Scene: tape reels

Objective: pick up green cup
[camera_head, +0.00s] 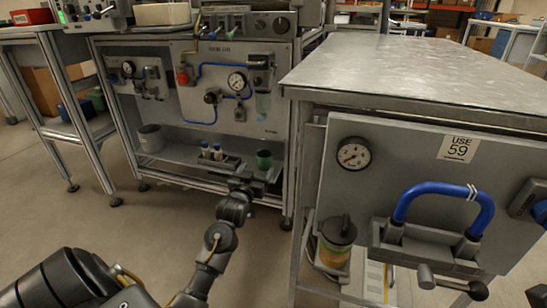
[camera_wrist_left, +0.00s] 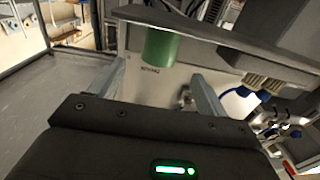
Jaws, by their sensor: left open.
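The green cup (camera_head: 264,159) stands upright on the low grey shelf at the front of the test bench. It also shows in the left wrist view (camera_wrist_left: 160,47), where it hangs upside down from the shelf edge because that view is inverted. My left gripper (camera_head: 254,178) is just below and in front of the cup in the head view. In the left wrist view its two fingers are spread apart, with the cup between and beyond them; I cannot tell whether they touch it. The gripper is empty. My right gripper is not in view.
A metal cabinet (camera_head: 420,66) with a blue handle blocks the right side. Floor is open at left.

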